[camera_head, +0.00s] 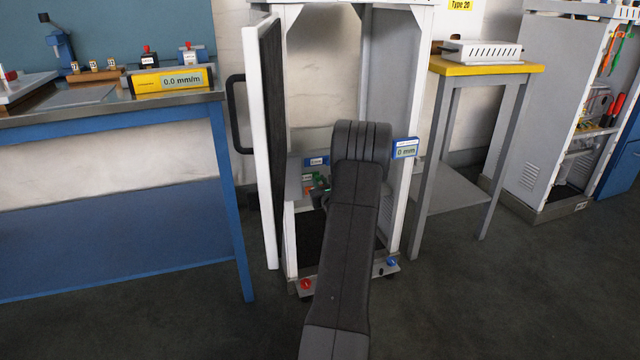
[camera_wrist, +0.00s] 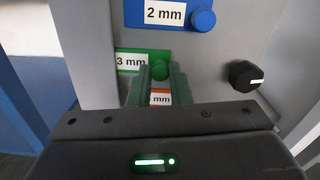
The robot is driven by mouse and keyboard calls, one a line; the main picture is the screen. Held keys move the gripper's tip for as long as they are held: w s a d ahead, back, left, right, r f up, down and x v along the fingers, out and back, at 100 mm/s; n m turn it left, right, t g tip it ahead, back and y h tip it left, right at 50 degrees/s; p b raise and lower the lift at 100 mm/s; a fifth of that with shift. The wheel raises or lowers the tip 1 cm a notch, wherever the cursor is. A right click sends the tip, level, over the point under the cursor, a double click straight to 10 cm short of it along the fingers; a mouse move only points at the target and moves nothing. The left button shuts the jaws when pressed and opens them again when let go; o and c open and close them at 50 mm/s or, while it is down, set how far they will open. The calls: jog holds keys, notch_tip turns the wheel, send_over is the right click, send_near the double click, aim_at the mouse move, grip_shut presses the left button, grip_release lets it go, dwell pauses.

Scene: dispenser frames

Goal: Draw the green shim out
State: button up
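The green shim (camera_wrist: 129,61) carries a "3 mm" label and a round green knob, and sits in the grey panel in the wrist view. My gripper (camera_wrist: 160,72) is in front of it, with one finger on each side of the knob. The fingers look closed against the knob, with no clear gap. The left finger covers part of the shim's lower edge. In the head view the green shim (camera_head: 308,177) shows small inside the white frame, and my arm hides much of that area.
A blue "2 mm" shim (camera_wrist: 165,13) is above the green one. An orange-edged label (camera_wrist: 160,98) below is partly hidden by my fingers. A black knob (camera_wrist: 244,76) is at right.

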jog(key=shift+w+d, duration=0.3)
jog(key=shift+d, duration=0.65)
jog(key=shift+w+d, duration=0.3)
jog(key=shift+d, duration=0.6)
grip_shut()
jog(key=o, duration=0.8)
grip_release()
jog(key=shift+d, duration=0.1)
jog(key=p+v, duration=0.2)
jog(key=v, duration=1.1)
jog(key=shift+s+d+p, duration=0.1)
jog(key=shift+s+p, duration=0.2)
jog(key=shift+s, duration=0.05)
jog(key=shift+w, duration=0.1)
